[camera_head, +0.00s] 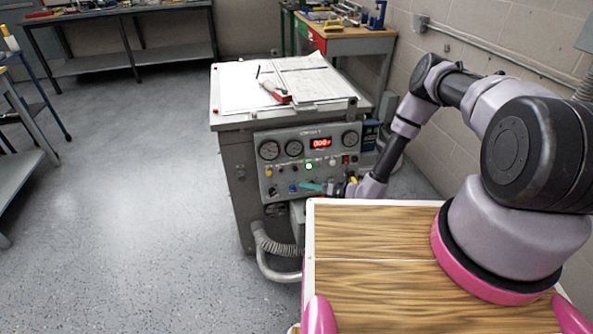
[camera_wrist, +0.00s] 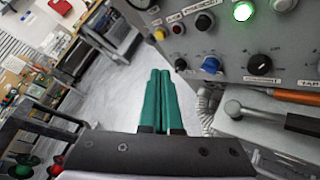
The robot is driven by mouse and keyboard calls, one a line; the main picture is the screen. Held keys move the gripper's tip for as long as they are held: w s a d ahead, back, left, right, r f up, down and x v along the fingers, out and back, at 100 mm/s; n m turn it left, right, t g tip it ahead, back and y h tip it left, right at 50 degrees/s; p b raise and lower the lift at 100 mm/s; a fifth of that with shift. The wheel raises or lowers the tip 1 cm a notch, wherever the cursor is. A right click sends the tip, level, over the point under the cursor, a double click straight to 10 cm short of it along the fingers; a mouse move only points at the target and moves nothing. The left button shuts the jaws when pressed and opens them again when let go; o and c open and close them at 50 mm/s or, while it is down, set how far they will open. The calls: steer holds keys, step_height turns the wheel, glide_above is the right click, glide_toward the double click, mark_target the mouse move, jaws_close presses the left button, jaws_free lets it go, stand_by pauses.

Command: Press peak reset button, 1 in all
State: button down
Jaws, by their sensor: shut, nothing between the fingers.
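The cabinet's control panel (camera_head: 300,152) carries dial gauges, a lit red display (camera_head: 320,143) and rows of buttons and knobs. I cannot read which button is the peak reset. In the head view, my gripper (camera_head: 312,186) is in front of the panel's lower part; contact cannot be told.
Papers (camera_head: 275,82) and a red-handled tool (camera_head: 276,92) lie on the cabinet top. A grey hose (camera_head: 275,245) runs down its front. An orange-and-black handle (camera_wrist: 300,98) lies below the panel. A wooden top (camera_head: 370,240) is in the foreground. Floor at left is clear.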

steer(key=shift+w, duration=0.1)
steer(key=w+a+f, duration=0.1)
steer(key=w+a, duration=0.1)
steer(key=w, duration=0.6)
steer(key=shift+a+f, duration=0.2)
steer(key=shift+w, duration=0.15)
stand_by(1.8)
steer(key=shift+w+a, duration=0.1)
steer(key=shift+w, duration=0.2)
steer(key=shift+w+a+f, duration=0.1)
steer(key=shift+w+a, duration=0.05)
steer(key=shift+w, duration=0.25)
stand_by(0.8)
steer(key=shift+s, duration=0.1)
steer(key=shift+s+d, duration=0.25)
steer(key=shift+s, duration=0.45)
steer(key=shift+s+d+r, duration=0.2)
steer(key=shift+s+d, duration=0.05)
steer(key=shift+s, duration=0.55)
steer(key=shift+s+d+r, duration=0.15)
steer(key=shift+s+d, duration=0.05)
steer(key=shift+s, duration=0.55)
steer(key=shift+s+d+r, duration=0.2)
steer(key=shift+s+d, duration=0.05)
steer(key=shift+s, duration=0.55)
